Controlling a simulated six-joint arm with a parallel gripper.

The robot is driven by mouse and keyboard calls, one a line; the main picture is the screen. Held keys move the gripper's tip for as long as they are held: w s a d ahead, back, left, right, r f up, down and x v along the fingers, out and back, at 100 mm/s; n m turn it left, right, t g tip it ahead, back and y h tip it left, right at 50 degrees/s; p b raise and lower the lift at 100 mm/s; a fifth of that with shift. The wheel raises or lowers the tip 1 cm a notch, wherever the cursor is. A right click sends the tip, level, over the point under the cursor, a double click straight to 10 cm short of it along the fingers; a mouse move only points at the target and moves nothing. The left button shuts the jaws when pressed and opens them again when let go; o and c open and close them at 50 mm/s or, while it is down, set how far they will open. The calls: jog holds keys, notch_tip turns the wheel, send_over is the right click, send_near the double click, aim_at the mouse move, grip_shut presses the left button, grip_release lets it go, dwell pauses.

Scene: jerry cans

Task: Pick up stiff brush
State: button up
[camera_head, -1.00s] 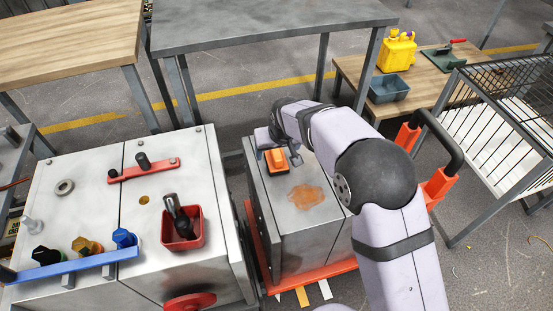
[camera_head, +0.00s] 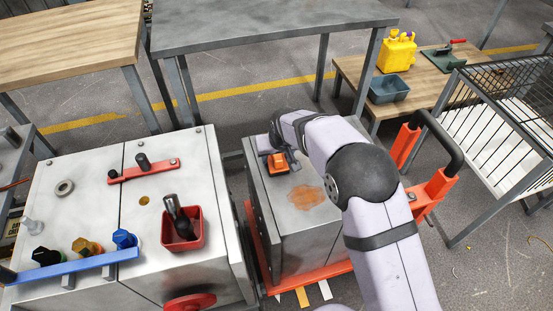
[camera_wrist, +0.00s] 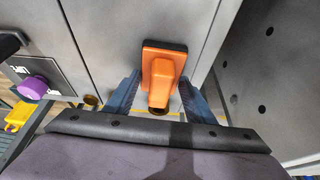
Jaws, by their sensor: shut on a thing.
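The stiff brush (camera_head: 278,162) is orange with a dark edge. It is at the back of the grey metal cabinet's top (camera_head: 310,215) in the head view. In the wrist view the brush (camera_wrist: 160,72) sits between the two bluish fingers of my gripper (camera_wrist: 160,100), its narrower orange part towards the palm. My gripper is shut on it, and in the head view my gripper (camera_head: 279,157) is at the brush with a finger on either side. I cannot tell whether the brush touches the cabinet top.
A rusty-orange stain (camera_head: 307,197) marks the cabinet top. A white cabinet on the left carries a red bin (camera_head: 182,228) and a blue rack (camera_head: 75,262). A yellow jerry can (camera_head: 397,52) and grey tray (camera_head: 388,89) stand on a low wooden table. A wire cage (camera_head: 500,125) is at right.

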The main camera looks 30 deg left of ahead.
jog(key=shift+r, duration=0.15)
notch_tip(320, 180, up, 10)
jog(key=shift+f, duration=0.1)
dwell(0.5)
